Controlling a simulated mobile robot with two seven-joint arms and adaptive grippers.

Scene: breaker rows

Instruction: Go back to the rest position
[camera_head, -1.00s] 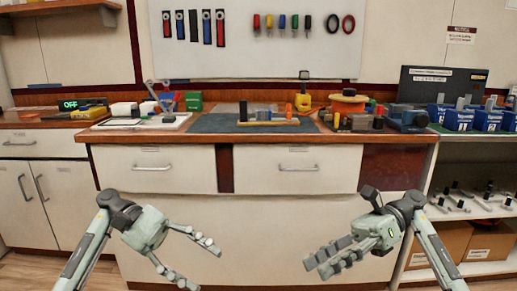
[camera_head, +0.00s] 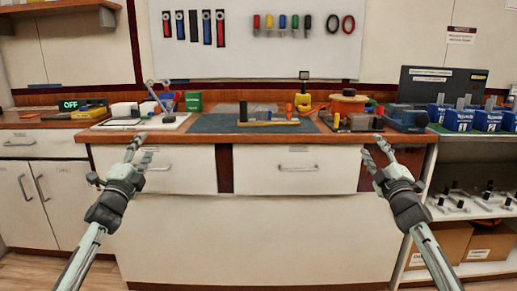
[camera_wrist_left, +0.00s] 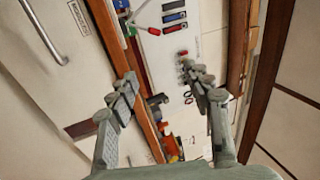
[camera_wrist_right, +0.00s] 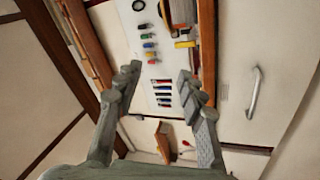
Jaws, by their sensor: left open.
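My left gripper (camera_head: 142,152) is in front of the workbench drawers at the left, fingers pointing up and forward. In the left wrist view its two fingers (camera_wrist_left: 163,82) stand apart with nothing between them. My right gripper (camera_head: 376,154) is in front of the bench at the right, also pointing up and forward. In the right wrist view its fingers (camera_wrist_right: 158,78) are spread and empty. Both grippers appear apart from the bench and the things on it.
A pegboard (camera_head: 254,55) hangs behind. Open shelves (camera_head: 478,207) with boxes stand at the right. The space between my arms is clear.

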